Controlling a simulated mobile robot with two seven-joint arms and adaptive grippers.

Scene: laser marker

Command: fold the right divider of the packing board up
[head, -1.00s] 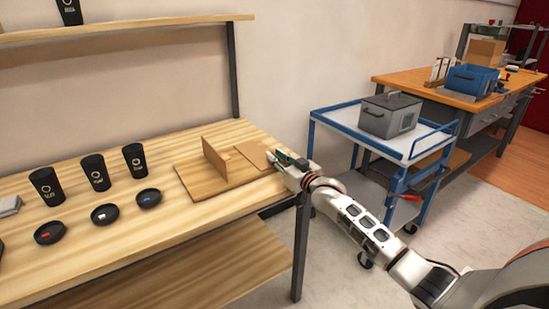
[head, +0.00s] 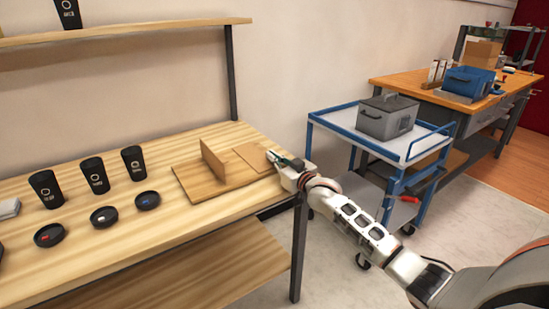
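The packing board (head: 205,190) lies on the wooden table near its right end. One divider (head: 214,160) of the board stands upright. The right divider (head: 252,156) lies flat, to the right of the upright one. My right gripper (head: 276,157) is at the outer right edge of the flat divider, low over the board. Its fingertips are small and partly overlapped, so I cannot tell whether they are apart or touch the divider. My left gripper is not in view.
Several black cups (head: 93,175) and lids (head: 104,217) stand left of the board on the table (head: 150,245). A shelf (head: 120,33) runs above. A blue cart (head: 345,118) with a grey box (head: 386,118) stands to the right.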

